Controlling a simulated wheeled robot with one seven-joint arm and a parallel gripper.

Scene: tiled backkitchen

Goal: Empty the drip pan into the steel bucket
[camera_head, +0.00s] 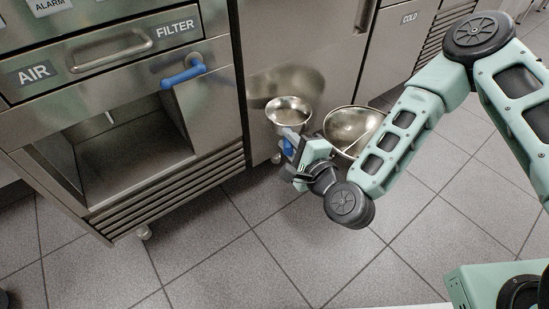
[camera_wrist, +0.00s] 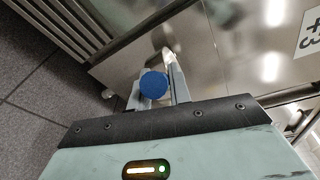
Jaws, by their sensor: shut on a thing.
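The drip pan (camera_head: 288,104), a small round steel pan, is in the head view in front of the steel cabinet. My gripper (camera_head: 289,148) is shut on its blue handle (camera_head: 288,147). In the wrist view, the round blue handle end (camera_wrist: 154,84) sits between the fingers. The pan looks roughly level; its contents are too small to tell. The steel bucket (camera_head: 354,124), wider and open-topped, with a thin bail across its mouth, stands right of the pan. My wrist covers part of its lower left side. The pan is beside the bucket's mouth, not over it.
A steel machine (camera_head: 120,110) with an open bay and a blue lever (camera_head: 184,76) stands at left. A steel cabinet front (camera_head: 300,40) rises close behind pan and bucket. The tiled floor (camera_head: 260,250) in front is clear.

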